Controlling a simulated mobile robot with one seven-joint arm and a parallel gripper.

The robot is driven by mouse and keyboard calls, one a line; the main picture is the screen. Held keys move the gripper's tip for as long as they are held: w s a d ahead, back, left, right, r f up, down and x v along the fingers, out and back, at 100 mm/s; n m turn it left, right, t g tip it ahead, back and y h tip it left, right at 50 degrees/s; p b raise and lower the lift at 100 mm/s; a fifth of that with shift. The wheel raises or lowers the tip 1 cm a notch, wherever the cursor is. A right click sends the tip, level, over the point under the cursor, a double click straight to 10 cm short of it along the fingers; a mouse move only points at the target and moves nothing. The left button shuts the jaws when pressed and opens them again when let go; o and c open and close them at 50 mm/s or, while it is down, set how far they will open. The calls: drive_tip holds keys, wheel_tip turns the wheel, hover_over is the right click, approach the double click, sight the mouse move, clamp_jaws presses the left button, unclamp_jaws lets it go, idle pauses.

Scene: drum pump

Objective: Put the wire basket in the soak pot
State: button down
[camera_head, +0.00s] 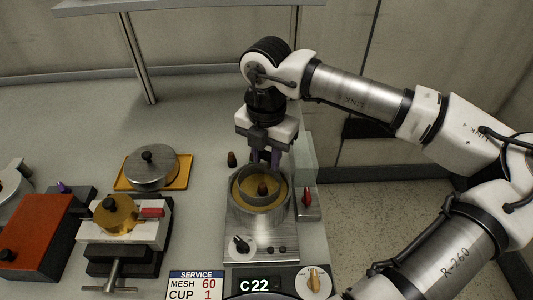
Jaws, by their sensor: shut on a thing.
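The soak pot (232,212) is a round metal vessel on a steel base, with a yellowish inside. A smaller grey ring, which looks like the wire basket (279,196), shows within the pot's rim. A dark red-brown knob stands in its middle. The exact grip is too small to see. I cannot tell whether the basket rests on the pot's bottom or hangs above it.
A lidded metal pan (151,170) sits on a yellow tray at the left. A vise-like block (120,235) with a brass cup and an orange-red box (35,235) stand nearer. A red-handled switch (307,198) is right of the pot. The back left counter is clear.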

sight(266, 178)
drive_tip(key=shift+f+b, duration=2.05)
drive_tip(key=shift+b, duration=0.25)
drive_tip(key=shift+f+b, duration=0.55)
drive_tip(key=shift+b, duration=0.6)
idle(1.4)
idle(0.4)
drive_tip(key=c, duration=1)
unclamp_jaws()
drive_tip(key=c, duration=0.4)
drive_tip(key=shift+o, duration=0.2)
drive_tip(key=shift+r, duration=0.1)
drive_tip(key=shift+r+p, duration=2.05)
drive_tip(key=shift+r, duration=1.9)
